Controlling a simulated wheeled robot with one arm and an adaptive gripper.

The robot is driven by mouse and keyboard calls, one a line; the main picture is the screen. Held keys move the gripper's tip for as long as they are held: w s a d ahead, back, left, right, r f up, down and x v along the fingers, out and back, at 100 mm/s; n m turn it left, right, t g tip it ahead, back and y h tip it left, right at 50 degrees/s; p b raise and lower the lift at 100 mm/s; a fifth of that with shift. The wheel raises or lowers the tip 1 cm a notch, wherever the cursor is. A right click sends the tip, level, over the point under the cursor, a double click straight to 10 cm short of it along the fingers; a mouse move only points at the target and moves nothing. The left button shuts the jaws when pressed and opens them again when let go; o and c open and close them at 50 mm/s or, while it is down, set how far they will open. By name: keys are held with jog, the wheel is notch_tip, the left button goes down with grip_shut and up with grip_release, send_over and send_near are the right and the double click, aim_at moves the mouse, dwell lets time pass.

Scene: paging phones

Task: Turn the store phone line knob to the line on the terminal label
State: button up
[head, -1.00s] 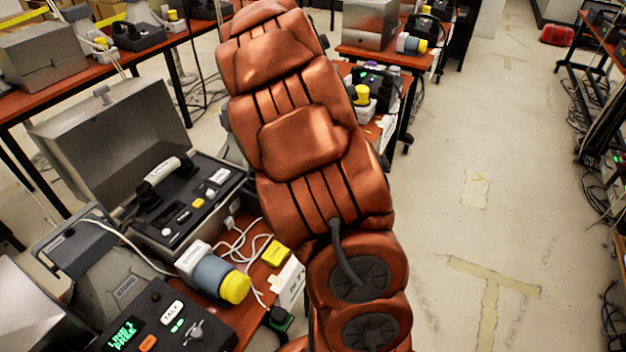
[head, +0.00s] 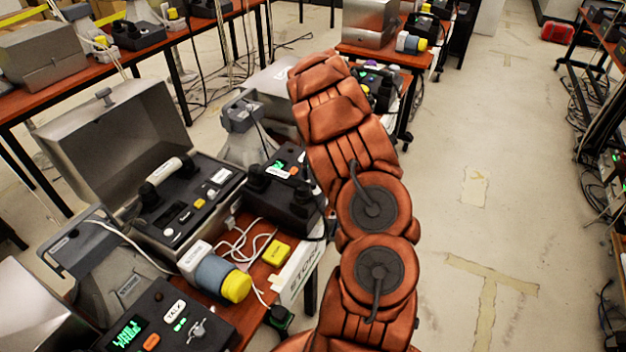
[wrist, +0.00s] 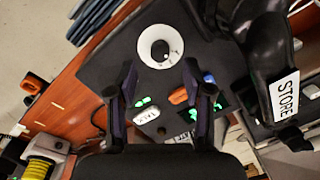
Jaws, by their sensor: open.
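In the wrist view, a store phone's black panel (wrist: 110,68) carries a round white dial with a black knob (wrist: 160,48); its fine markings are too small to read. My gripper (wrist: 160,69) is open and empty, its two fingers spread on either side below the dial. The knob lies just beyond the fingertips, apparently untouched. A black handset (wrist: 262,55) with a white STORE label (wrist: 285,96) is at right. The TALK button (wrist: 146,115) and orange button (wrist: 178,96) lie between the fingers. In the head view my arm hides the gripper and knob. I cannot read a terminal label's line.
In the head view, a black phone handset (head: 285,205) sits beside my arm. An open metal case (head: 120,125) with a white handset, a yellow-capped cylinder (head: 235,286) and loose cables crowd the table at left. The floor (head: 480,230) at right is clear.

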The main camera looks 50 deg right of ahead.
aim_at(314, 183)
jog(key=shift+a+f+p, duration=0.15)
jog(key=shift+f+p, duration=0.45)
jog(key=shift+f, duration=1.85)
